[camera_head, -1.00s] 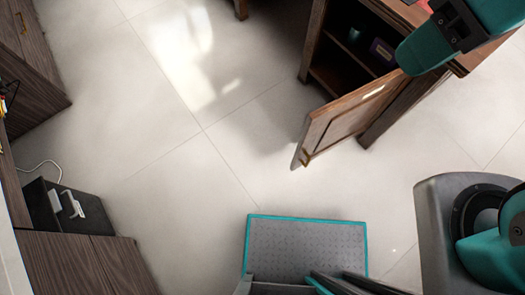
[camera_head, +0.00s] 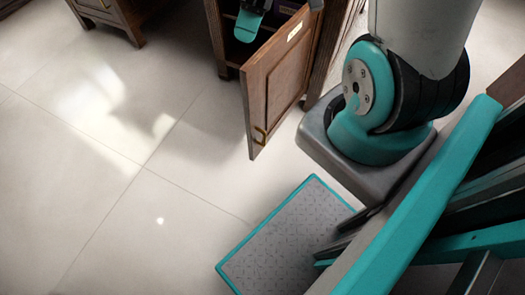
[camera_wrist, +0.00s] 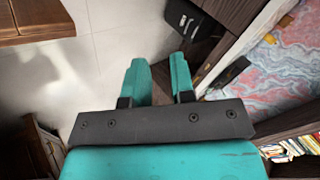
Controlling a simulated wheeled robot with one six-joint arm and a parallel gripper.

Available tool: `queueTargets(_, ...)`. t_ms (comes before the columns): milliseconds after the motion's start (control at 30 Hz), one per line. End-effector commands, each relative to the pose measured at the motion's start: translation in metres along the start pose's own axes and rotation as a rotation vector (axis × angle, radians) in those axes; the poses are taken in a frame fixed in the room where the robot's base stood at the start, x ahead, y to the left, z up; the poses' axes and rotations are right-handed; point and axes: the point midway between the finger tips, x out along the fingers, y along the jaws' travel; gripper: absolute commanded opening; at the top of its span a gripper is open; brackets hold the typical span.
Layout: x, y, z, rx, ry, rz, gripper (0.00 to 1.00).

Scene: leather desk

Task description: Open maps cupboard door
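The wooden cupboard door (camera_head: 275,82) stands wide open in the head view, swung out from its cupboard (camera_head: 322,70). It has a pale label plate (camera_head: 295,31) near its top and a small brass handle (camera_head: 260,133) low on its free edge. A teal end part of my gripper (camera_head: 248,25) shows beside the door, in front of the dark cupboard opening; its fingertips cannot be made out there. In the wrist view my gripper (camera_wrist: 160,75) has its two teal fingers apart with nothing between them. The door cannot be made out in the wrist view.
Other wooden furniture (camera_head: 110,14) stands at the top left of the head view. Pale tiled floor (camera_head: 110,190) is clear on the left. The wrist view shows a black box (camera_wrist: 190,20), a pink and blue patterned surface (camera_wrist: 275,65) and books (camera_wrist: 292,149) on a shelf.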

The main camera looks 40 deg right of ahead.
Motion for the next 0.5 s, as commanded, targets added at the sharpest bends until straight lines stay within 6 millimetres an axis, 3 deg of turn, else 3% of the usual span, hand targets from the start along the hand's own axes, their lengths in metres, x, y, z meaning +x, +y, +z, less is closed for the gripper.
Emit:
queueTargets(33, 0.031, 0.048, 0.032, 0.003, 0.061, -0.042, 0.23)
queueTargets(200, 0.081, 0.142, 0.116, -0.101, 0.322, -0.111, 0.23)
queueTargets(400, 0.157, 0.225, 0.224, -0.254, 0.705, -0.03, 0.23)
queueTargets(500, 0.196, 0.251, 0.269, -0.33, 0.882, 0.077, 0.23)
